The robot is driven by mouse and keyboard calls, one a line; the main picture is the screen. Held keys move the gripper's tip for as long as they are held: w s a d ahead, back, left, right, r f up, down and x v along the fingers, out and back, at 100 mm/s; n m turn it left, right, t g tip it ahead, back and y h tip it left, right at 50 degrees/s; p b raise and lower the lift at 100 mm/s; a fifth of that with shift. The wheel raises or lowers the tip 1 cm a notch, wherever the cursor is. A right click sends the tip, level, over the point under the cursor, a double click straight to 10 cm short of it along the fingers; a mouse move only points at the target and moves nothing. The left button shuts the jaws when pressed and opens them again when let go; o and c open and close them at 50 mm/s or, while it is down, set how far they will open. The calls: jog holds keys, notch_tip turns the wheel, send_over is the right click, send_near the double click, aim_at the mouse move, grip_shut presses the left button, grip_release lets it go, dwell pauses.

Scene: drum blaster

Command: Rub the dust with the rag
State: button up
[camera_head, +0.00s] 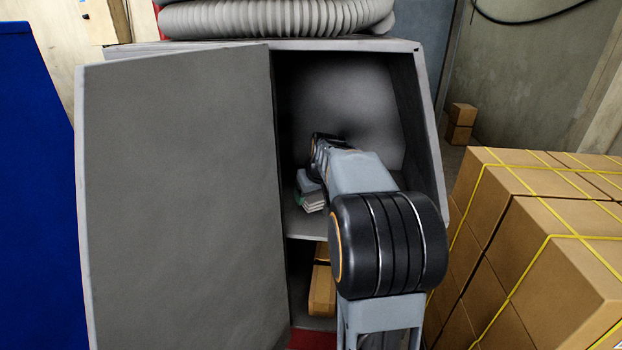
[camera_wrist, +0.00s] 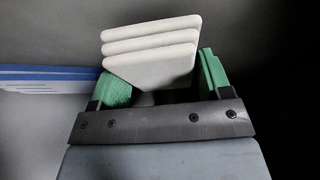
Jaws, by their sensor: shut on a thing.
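The rag (camera_wrist: 150,50) is a pale, folded, layered pad in the wrist view. My gripper (camera_wrist: 163,82) is shut on it, with a green finger on each side. In the head view the rag (camera_head: 314,204) shows as a small whitish stack inside the open grey cabinet, low in the upper compartment above its shelf. My arm hides part of the gripper. A dark, soft-edged smudge (camera_head: 345,95) spreads over the compartment's back wall, above the gripper. It may be the dust, but I cannot tell it surely from shadow. I cannot tell whether the rag touches any surface.
The cabinet door (camera_head: 180,200) stands open at the left; the cabinet's right wall (camera_head: 425,130) is close beside my arm. The lower compartment holds a brown object (camera_head: 322,285). Strapped cardboard boxes (camera_head: 545,240) stand at the right. A ribbed hose (camera_head: 275,17) lies on top.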

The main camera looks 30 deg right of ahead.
jog(key=shift+w+a+r+p, duration=0.1)
jog(key=shift+r+p, duration=0.2)
jog(key=shift+r, duration=0.2)
jog(key=shift+w+a+r+p, duration=0.1)
jog(key=shift+r+p, duration=0.15)
jog(key=shift+r, duration=0.25)
jog(key=shift+s+d+r+p, duration=0.1)
jog(key=shift+d+r+p, duration=0.05)
jog(key=shift+r+p, duration=1.2)
jog(key=shift+r, duration=0.2)
